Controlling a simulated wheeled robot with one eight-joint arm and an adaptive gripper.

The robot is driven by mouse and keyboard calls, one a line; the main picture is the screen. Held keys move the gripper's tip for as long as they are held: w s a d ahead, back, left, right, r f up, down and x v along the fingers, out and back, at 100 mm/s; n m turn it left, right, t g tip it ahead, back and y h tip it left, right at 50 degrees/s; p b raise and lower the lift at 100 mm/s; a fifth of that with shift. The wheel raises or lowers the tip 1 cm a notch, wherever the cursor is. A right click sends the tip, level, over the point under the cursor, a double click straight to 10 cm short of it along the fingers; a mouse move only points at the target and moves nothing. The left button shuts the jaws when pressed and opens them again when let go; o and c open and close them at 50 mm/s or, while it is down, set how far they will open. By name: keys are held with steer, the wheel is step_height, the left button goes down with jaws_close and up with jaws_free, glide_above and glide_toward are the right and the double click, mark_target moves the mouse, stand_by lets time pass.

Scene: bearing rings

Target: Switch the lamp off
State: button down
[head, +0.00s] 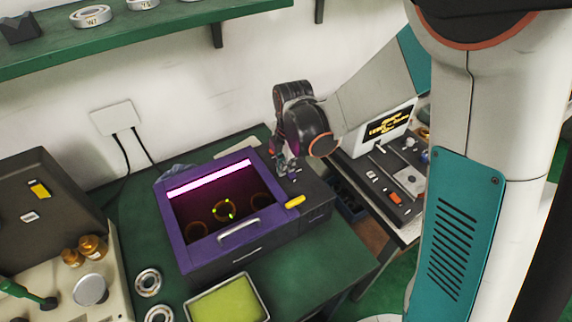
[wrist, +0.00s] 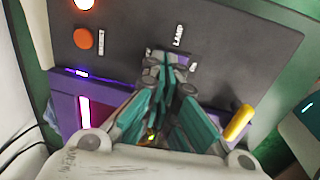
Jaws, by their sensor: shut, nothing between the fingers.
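The purple inspection box (head: 184,234) stands on the green table, and its pink-white lamp tube (head: 212,172) glows inside. The lamp also shows as a bright strip in the wrist view (wrist: 85,113). In the wrist view, the box's dark control panel (wrist: 225,55) carries a "LAMP" label (wrist: 179,36). My gripper (wrist: 172,72) is shut and empty, with its fingertips just below that label. The fingers hide the lamp switch, so its position and any contact cannot be told. In the head view my gripper (head: 286,166) is over the panel, at the box's right back.
On the panel are an orange button (wrist: 83,39), a glowing light (wrist: 85,4) and a yellow handle (wrist: 238,122). Rings lie inside the box, and a yellow-green tray (head: 228,302) stands before it. A green shelf (head: 160,40) hangs behind. Tools lie on the right-hand bench (head: 385,185).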

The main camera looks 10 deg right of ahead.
steer(key=shift+w+a+f+b, duration=0.1)
steer(key=shift+w+f+b, duration=0.1)
steer(key=shift+f+b, duration=0.4)
steer(key=shift+r, duration=0.15)
steer(key=shift+s, duration=0.15)
steer(key=shift+s+d, duration=0.25)
steer(key=shift+s, duration=0.3)
steer(key=shift+w+a+r+p, duration=0.1)
steer(key=shift+r+p, duration=0.2)
step_height(320, 180, up, 14)
steer(key=w+p, duration=0.2)
steer(key=p, duration=0.3)
steer(key=shift+a+f, duration=0.25)
steer(key=shift+a, duration=0.1)
